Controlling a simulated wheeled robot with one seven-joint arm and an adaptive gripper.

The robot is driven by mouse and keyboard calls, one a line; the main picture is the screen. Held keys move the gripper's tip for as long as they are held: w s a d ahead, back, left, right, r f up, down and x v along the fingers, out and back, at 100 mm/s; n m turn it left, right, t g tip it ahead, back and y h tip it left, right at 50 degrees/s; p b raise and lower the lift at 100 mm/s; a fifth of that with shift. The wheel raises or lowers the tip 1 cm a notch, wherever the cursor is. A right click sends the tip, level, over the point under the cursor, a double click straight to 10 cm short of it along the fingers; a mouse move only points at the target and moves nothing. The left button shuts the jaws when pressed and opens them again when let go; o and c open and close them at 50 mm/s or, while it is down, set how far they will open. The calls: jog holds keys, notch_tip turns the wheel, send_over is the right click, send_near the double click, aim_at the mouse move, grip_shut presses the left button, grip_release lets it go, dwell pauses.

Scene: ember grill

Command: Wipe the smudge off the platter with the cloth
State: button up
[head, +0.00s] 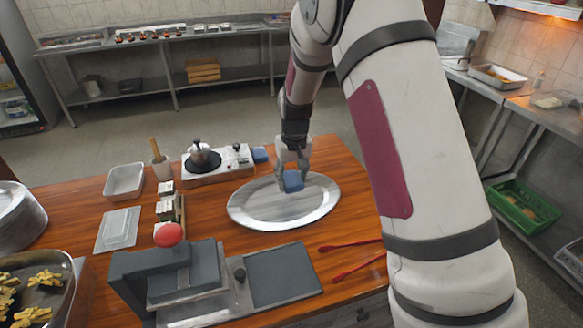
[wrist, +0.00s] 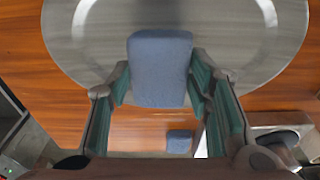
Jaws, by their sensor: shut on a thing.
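The platter (head: 258,213) is a large oval silver dish lying on the wooden table in the head view. It also fills the top of the wrist view (wrist: 215,30). A blue cloth, folded into a block (head: 293,181), is between the fingers of my gripper (head: 292,170), over the platter's far right part. In the wrist view the cloth (wrist: 160,68) sits between both fingers, and the gripper is shut on it. I cannot tell whether the cloth touches the platter. A greyish streaky area shows on the platter's middle; I cannot make out a clear smudge edge.
A second blue block (head: 260,154) lies beside the burner (head: 218,163) with a moka pot (head: 198,153). A white tray (head: 124,181) is at left.

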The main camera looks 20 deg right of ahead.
jog(key=shift+r+p, duration=0.4)
jog(key=shift+r, duration=0.65)
jog(key=shift+w, duration=0.1)
